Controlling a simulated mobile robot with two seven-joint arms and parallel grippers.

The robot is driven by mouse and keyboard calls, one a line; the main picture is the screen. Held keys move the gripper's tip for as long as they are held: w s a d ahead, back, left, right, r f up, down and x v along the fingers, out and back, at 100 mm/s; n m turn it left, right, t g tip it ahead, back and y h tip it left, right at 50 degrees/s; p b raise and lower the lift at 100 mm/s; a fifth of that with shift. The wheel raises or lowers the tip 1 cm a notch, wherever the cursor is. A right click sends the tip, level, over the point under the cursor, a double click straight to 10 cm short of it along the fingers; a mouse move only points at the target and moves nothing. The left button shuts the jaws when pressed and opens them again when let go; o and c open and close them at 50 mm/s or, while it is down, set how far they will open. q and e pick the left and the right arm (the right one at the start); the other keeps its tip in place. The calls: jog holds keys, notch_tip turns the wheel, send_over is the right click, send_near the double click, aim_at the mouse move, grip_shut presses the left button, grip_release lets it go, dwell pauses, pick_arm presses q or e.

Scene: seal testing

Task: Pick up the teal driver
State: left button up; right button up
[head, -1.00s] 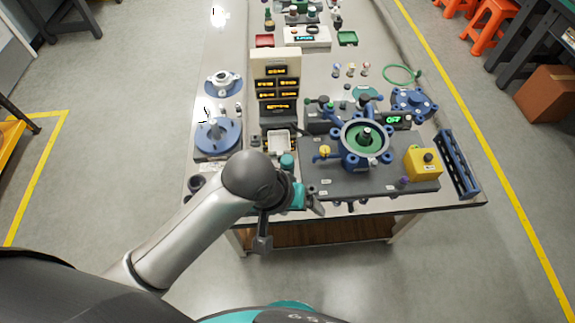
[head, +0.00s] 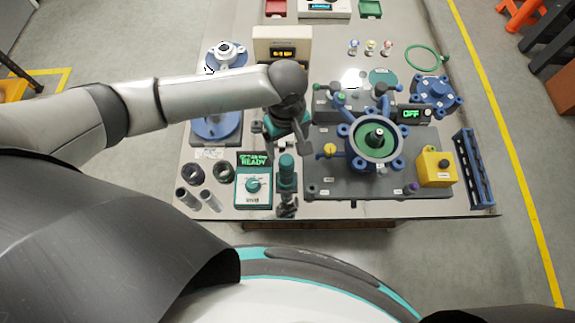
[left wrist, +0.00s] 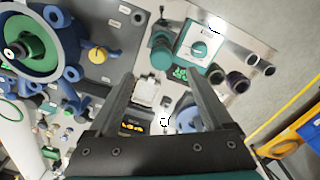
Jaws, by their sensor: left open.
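The teal driver (head: 287,174) stands near the front edge of the table, just right of the white and teal controller box (head: 254,186), whose screen reads READY. In the left wrist view the driver (left wrist: 162,52) shows as a teal and dark shape beyond the fingers, beside the box (left wrist: 198,46). My left gripper (head: 287,138) is open and empty above the table, slightly farther back than the driver. In the wrist view its two dark fingers (left wrist: 163,72) spread wide, with nothing between them but the table scene below. My right gripper is not in view.
A grey fixture with a blue ring and green centre (head: 375,138) stands right of the driver. A yellow button box (head: 435,168) and a blue rail (head: 474,168) lie farther right. Dark rings (head: 222,172) and grey cylinders (head: 187,198) sit left of the controller box.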

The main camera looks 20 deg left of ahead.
aim_at(286, 160)
pick_arm(q)
notch_tip(286, 160, down, 5)
jog(key=shift+f+b, duration=0.1)
jog(key=shift+b, duration=0.25)
jog(key=shift+f, duration=0.7)
notch_tip(286, 160, down, 4)
jog(key=shift+a+r+b, duration=0.15)
jog(key=shift+r+b, duration=0.05)
jog(key=shift+b, duration=0.25)
jog(key=shift+f, duration=0.55)
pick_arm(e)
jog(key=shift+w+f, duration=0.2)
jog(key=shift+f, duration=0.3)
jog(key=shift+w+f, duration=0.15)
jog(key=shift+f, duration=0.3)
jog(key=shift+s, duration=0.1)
pick_arm(q)
jog(key=shift+c, duration=0.9)
grip_shut()
